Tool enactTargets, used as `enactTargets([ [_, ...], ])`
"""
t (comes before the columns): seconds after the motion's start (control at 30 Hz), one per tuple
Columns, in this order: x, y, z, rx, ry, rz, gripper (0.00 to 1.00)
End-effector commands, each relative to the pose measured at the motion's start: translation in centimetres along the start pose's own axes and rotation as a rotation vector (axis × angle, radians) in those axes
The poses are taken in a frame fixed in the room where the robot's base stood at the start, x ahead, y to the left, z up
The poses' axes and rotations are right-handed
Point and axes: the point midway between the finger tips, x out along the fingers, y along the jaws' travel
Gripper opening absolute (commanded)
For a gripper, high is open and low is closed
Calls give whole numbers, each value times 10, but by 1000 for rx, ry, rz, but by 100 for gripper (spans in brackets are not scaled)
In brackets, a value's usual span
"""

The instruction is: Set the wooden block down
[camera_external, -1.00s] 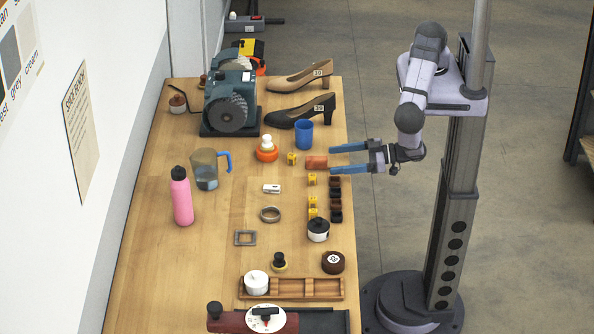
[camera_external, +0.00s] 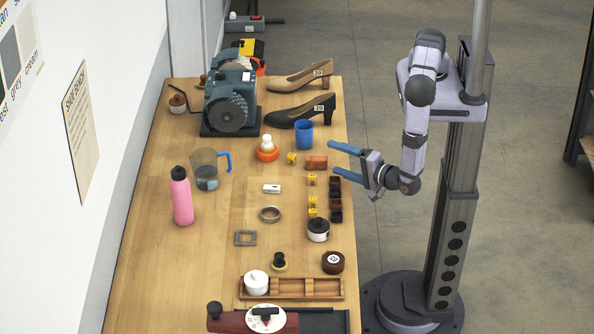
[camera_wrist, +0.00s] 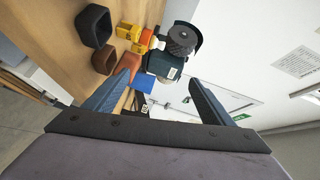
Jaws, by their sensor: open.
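The wooden block (camera_external: 316,162) is reddish brown and lies on the table near its right edge, below the blue cup. My gripper (camera_external: 339,159) is open, with its blue fingers pointing left and a little up, just to the right of the block. No finger holds the block and nothing is between the fingers. In the wrist view the block (camera_wrist: 129,65) shows near the tip of the left finger, and my open gripper (camera_wrist: 158,90) is empty.
Near the block stand a blue cup (camera_external: 304,134), a small yellow piece (camera_external: 292,158) and a row of dark square cups (camera_external: 335,196). Black (camera_external: 300,112) and tan (camera_external: 300,78) heeled shoes lie farther back. Bare table lies left of centre.

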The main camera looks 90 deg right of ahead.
Motion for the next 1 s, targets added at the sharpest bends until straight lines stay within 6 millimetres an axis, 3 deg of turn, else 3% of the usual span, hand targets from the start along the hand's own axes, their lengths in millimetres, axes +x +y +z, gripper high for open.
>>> enactTargets([
  [0.17, -38, -33, 102, 319, -182, 85, 77],
  [0.4, -90, -116, 253, 607, -598, 210, 77],
  [0.5, -96, -129, 304, 641, -758, 343, 77],
  [0.63, -94, -124, 339, 598, -891, 525, 77],
  [0.77, -90, -114, 352, 506, -986, 693, 77],
  [0.87, -83, -102, 348, 404, -1026, 812, 77],
  [1.0, -62, -80, 321, 230, -1024, 956, 77],
])
